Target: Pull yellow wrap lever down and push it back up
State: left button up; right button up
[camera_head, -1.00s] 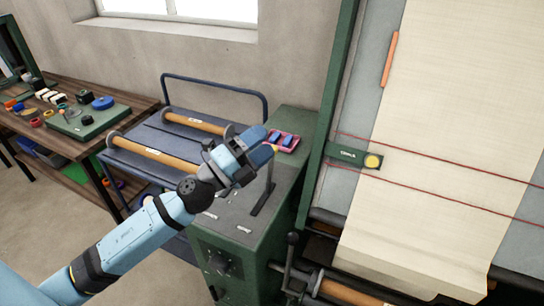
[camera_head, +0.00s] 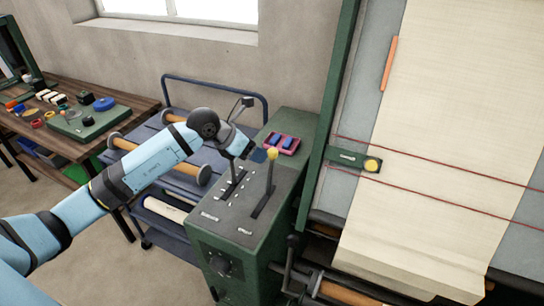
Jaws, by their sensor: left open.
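The yellow-knobbed lever (camera_head: 271,155) stands up from a slot on top of the green control box (camera_head: 245,263). I cannot tell whether the fingertip touches the knob. The gripper is open, with nothing seen between its fingers. A second, dark lever slot (camera_head: 232,183) lies left of the yellow lever, partly below my gripper. My right gripper is not in view.
A red tray with blue pieces (camera_head: 282,143) sits behind the lever. A blue cart (camera_head: 172,82) with wooden rollers stands left of the box. A large cloth (camera_head: 440,140) hangs on the frame at the right. A cluttered wooden table (camera_head: 120,111) is far left.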

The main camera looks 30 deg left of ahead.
aim_at(272, 159)
pick_arm(q)
jog(key=p+x, duration=0.1)
jog(key=x, duration=0.6)
jog(key=shift+w+d+f, duration=0.2)
jog(key=shift+w+f, duration=0.05)
jog(key=shift+c, duration=0.4)
grip_shut()
